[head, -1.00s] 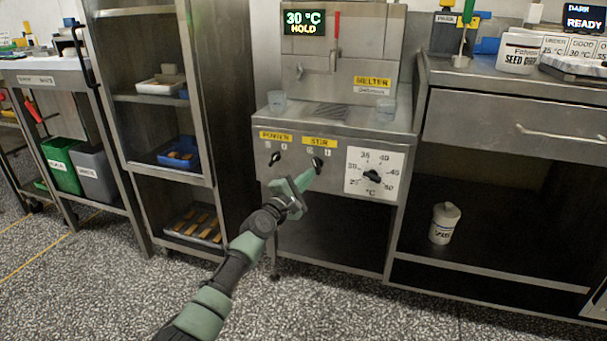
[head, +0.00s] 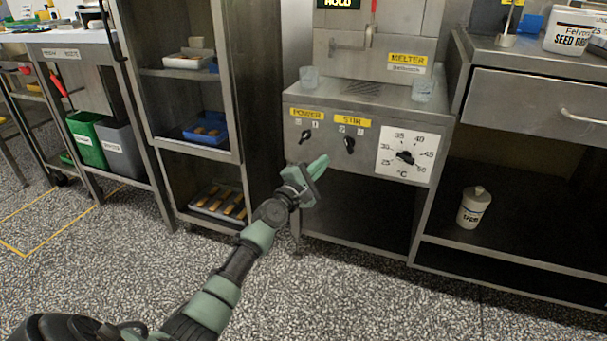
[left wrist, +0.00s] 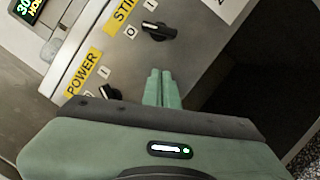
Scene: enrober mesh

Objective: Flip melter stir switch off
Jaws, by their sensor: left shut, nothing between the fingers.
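The melter (head: 330,98) is a steel unit with yellow labels on its front. Its black stir switch (head: 349,145) sits under the STIR label (head: 352,121), between O and I marks. The stir switch also shows in the left wrist view (left wrist: 158,30); I cannot tell for sure which mark it points at. The black power switch (head: 304,136) is to its left. My left gripper (head: 320,165) is shut and empty, below and left of the stir switch, apart from it. Its green fingertips (left wrist: 160,74) show together in the left wrist view. My right gripper is out of view.
A temperature dial (head: 405,157) sits right of the stir switch. Clear cups (head: 309,78) stand on the melter's top. A shelf rack (head: 187,155) with trays stands close on the left. A white bottle (head: 474,208) stands on the lower shelf at right. The floor in front is clear.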

